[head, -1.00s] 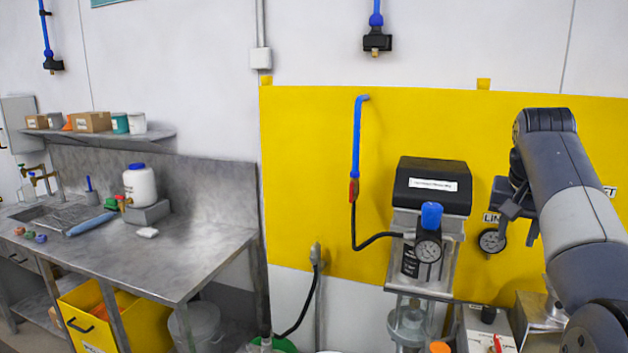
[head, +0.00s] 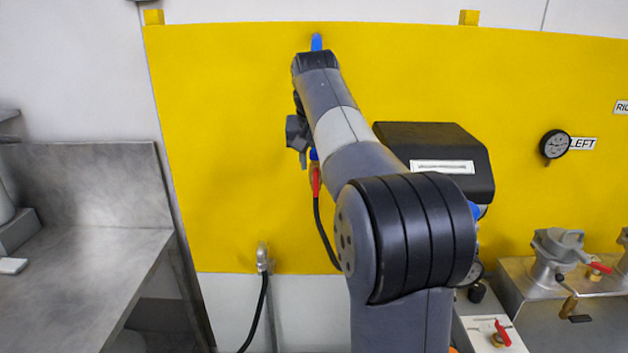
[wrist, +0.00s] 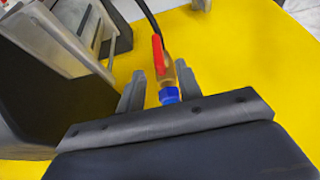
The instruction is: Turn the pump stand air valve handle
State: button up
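The air valve has a red lever handle (head: 316,181) and hangs under a blue pipe (head: 317,42) in front of the yellow wall panel. The wrist view shows the red handle (wrist: 158,56) along the brass valve body (wrist: 170,72), with the blue fitting (wrist: 169,96) nearest me. My gripper (wrist: 161,82) is open, its two grey fingers apart on either side of the valve. I cannot tell whether either finger touches it. In the head view my gripper (head: 300,143) is just above the red handle, and my arm hides most of the blue pipe.
The pump stand's black-topped unit (head: 436,155) is right of the valve, partly behind my arm. A black hose (head: 322,232) runs down from the valve. A gauge (head: 554,145) and metal equipment with red handles (head: 560,248) are at right; a steel bench (head: 90,265) is at left.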

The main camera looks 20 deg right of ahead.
aim_at(316, 173)
jog(key=x, duration=0.7)
jog(key=shift+s+p, duration=0.1)
jog(key=shift+p, duration=0.2)
jog(key=shift+c, duration=0.4)
grip_shut()
